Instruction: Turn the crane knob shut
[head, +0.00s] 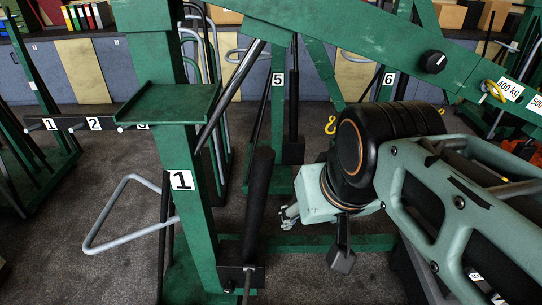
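The green crane (197,240) stands upright in front of me, with a white label "1" on its post. A black knob-like piece (433,62) with a white mark sits on its green boom at the upper right. A dark block (240,276) with a long black handle (259,195) is low on the post; no knob can be made out there. My gripper (288,216) is at the end of my pale green arm, right of the handle and apparently apart from it. Its fingers are small and partly hidden by my wrist, so their opening is unclear.
A green tray (170,103) juts from the post. A grey bar loop (125,215) sticks out to the left. Other green crane frames, labelled 5 (278,79) and 6 (389,79), stand behind. A yellow hook (330,125) hangs near my wrist. Dark floor shows at lower left.

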